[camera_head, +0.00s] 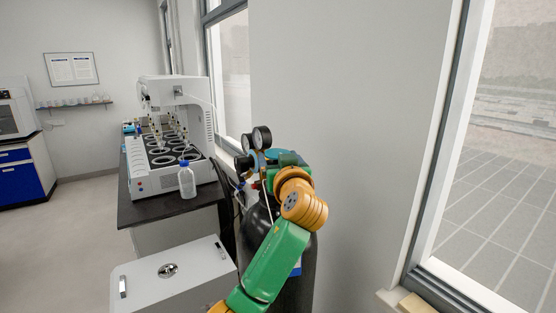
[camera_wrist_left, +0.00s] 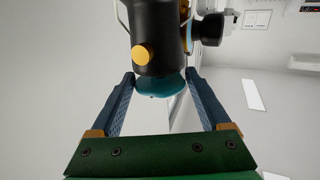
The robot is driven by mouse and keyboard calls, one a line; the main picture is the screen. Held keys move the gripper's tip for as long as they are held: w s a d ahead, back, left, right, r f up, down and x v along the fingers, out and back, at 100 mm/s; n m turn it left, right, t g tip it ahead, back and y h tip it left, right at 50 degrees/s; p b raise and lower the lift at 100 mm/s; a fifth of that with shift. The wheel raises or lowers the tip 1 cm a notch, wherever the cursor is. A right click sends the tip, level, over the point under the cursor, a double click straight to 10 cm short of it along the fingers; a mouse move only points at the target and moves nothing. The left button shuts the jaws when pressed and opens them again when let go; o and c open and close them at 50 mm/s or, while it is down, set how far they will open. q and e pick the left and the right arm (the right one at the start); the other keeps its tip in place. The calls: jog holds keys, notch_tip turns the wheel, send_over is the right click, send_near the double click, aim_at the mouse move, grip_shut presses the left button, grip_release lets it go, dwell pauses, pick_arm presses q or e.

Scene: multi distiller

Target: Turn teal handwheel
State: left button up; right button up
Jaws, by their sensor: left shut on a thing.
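The teal handwheel (camera_wrist_left: 160,86) shows in the wrist view under a black regulator body (camera_wrist_left: 157,35) with a yellow round knob (camera_wrist_left: 143,55). My left gripper (camera_wrist_left: 160,80) has its two blue fingers on either side of the wheel, with the tips at its rim, shut on it. In the head view my left gripper (camera_head: 287,158) is at the top of a dark gas cylinder (camera_head: 302,262), beside two round gauges (camera_head: 261,138). My right gripper is in neither view.
A white distiller (camera_head: 178,93) stands on a black-topped bench (camera_head: 150,212) at the left, with a blue-capped bottle (camera_head: 187,182) at its front corner. A pale cabinet (camera_head: 160,290) is at the lower left. A wall and window are close on the right.

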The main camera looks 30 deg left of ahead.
pick_arm(q)
jog(key=o, duration=1.2)
jog(key=s+d+b, duration=0.1)
jog(key=s+f+b, duration=0.1)
jog(key=b, duration=0.1)
jog(key=shift+d, duration=0.4)
jog(key=v, duration=0.2)
jog(key=r+b+v, duration=0.1)
jog(key=v, duration=0.1)
jog(key=shift+s, duration=0.15)
jog(key=shift+f, duration=0.1)
